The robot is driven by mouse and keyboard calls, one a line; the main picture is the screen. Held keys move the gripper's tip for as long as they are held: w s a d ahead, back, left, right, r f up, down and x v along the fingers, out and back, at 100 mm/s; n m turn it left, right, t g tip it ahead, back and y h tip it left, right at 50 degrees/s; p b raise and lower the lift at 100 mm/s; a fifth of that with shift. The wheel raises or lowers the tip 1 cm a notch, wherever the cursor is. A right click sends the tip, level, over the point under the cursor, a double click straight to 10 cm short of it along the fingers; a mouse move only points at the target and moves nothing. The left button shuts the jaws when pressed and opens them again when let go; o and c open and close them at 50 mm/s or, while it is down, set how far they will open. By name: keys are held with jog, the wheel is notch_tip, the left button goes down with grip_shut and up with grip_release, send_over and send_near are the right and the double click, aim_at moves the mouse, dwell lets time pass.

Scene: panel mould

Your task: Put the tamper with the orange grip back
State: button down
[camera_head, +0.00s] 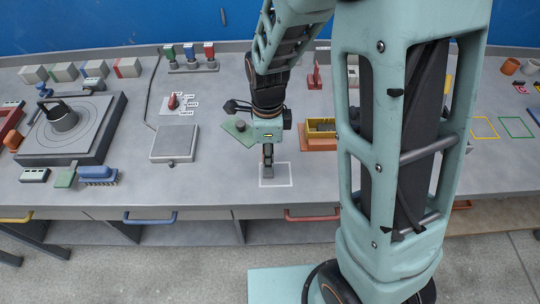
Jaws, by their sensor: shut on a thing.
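My gripper (267,157) points down over the front middle of the bench and is shut on a small grey tool, likely the tamper (267,173). The jaws cover its upper part, so I cannot make out an orange grip. The tool is upright, with its lower end inside or just above a white outlined rectangle (281,183) on the bench. I cannot tell whether it touches the surface. A small rack (192,67) at the back holds tools with green, blue and red grips.
A square metal plate (174,144) lies left of my gripper. A green plate (240,132) with a dark knob and an orange-brown tray (318,144) are close behind it. A dark turntable block (73,130) stands at the left. My arm hides part of the bench to the right.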

jog(key=c, duration=1.7)
grip_release()
jog(key=shift+f, duration=0.15)
jog(key=shift+r, duration=0.65)
notch_tip(320, 180, up, 11)
jog(key=shift+r, duration=0.1)
